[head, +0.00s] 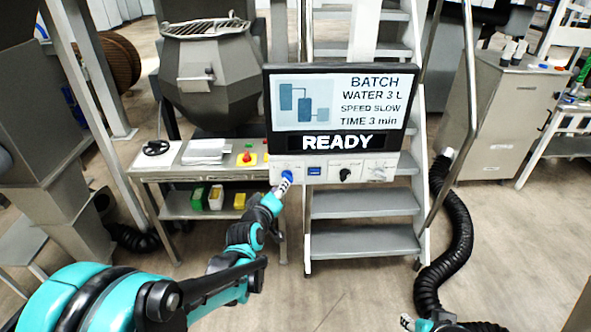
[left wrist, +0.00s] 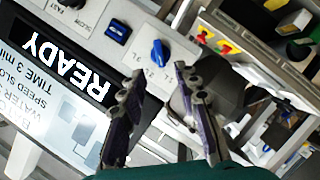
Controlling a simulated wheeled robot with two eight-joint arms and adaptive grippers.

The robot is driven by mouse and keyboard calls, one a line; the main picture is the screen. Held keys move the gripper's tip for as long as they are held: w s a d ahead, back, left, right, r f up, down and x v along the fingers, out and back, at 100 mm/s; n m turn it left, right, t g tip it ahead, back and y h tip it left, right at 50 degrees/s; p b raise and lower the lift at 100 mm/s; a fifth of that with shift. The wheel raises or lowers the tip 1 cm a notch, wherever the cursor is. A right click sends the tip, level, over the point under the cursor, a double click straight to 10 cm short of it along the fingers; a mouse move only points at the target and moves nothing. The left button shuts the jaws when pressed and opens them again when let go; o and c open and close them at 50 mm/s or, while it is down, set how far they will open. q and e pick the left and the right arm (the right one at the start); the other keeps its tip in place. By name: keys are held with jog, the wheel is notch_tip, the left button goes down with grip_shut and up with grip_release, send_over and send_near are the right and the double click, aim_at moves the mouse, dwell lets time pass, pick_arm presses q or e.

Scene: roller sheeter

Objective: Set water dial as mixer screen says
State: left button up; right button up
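The mixer screen (head: 340,105) reads BATCH, WATER 3 L, SPEED SLOW, TIME 3 min, READY. The blue water dial (head: 287,176) sits at the left end of the panel under the screen. It also shows in the left wrist view (left wrist: 159,53), with small litre marks around it; I cannot tell which mark it points to. My left gripper (head: 283,187) is just in front of the dial. In the left wrist view its fingers (left wrist: 160,74) are spread and empty, with the dial beyond their tips. My right gripper (head: 406,321) shows only partly at the bottom edge.
A blue rectangular switch (head: 314,171) and a black knob (head: 345,174) sit right of the dial. A table (head: 165,177) with a red emergency button (head: 246,157) stands at left. Stairs (head: 365,242) rise behind the screen. A black hose (head: 458,225) runs down at right.

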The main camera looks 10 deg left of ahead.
aim_at(287, 177)
pick_arm(q)
jog(key=b+x, duration=0.2)
jog(key=x, duration=0.5)
jog(key=shift+w, duration=0.1)
grip_shut()
